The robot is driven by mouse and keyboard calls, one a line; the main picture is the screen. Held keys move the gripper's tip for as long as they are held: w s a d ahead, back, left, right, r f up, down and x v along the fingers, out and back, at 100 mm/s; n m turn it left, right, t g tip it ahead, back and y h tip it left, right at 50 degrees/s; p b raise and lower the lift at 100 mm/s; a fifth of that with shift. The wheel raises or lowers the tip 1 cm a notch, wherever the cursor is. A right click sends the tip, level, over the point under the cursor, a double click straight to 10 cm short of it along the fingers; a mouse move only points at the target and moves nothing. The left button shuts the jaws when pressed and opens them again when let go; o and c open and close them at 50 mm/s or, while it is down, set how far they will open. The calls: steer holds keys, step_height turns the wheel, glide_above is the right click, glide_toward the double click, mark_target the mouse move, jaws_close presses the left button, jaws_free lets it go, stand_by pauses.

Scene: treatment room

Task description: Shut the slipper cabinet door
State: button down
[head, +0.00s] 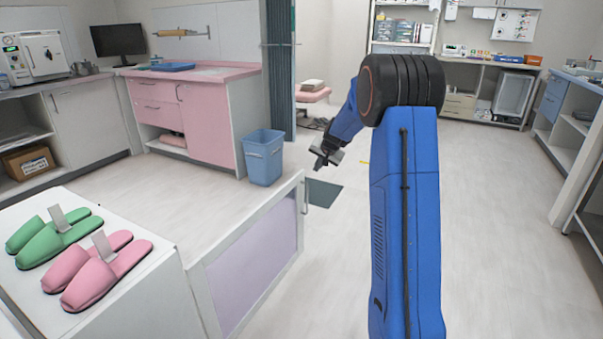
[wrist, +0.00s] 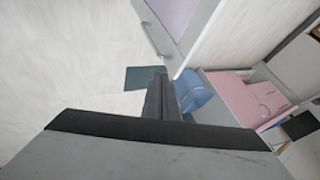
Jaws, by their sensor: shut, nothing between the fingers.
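The slipper cabinet (head: 165,302) stands at the lower left in the head view, with green slippers (head: 54,237) and pink slippers (head: 106,270) on its white top. Its door (head: 256,264), a lilac panel in a white frame, stands open, swung out to the right. A handle (head: 306,195) is on its free edge. In the wrist view the door (wrist: 182,12) and its handle (wrist: 165,44) show at the top. My gripper (head: 319,164) is shut and empty, beyond and slightly right of the door's free edge. Its shut fingers (wrist: 162,98) show in the wrist view, apart from the door.
A blue bin (head: 263,158) stands behind the door, beside a pink cabinet (head: 205,125). A dark green mat (head: 323,193) lies on the floor beyond the door's free end. The floor to the right is clear. Shelves and counters line the back and right.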

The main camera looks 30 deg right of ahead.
glide_toward(301, 179)
step_height(301, 179, down, 4)
steer(key=d, duration=0.2)
steer(key=shift+w+a+r, duration=0.15)
steer(key=shift+w+a, duration=0.35)
steer(key=shift+w, duration=0.1)
steer(key=shift+w+a+r, duration=0.15)
steer(key=shift+w+a, duration=0.35)
steer(key=shift+w, duration=0.1)
steer(key=shift+w+a, duration=0.1)
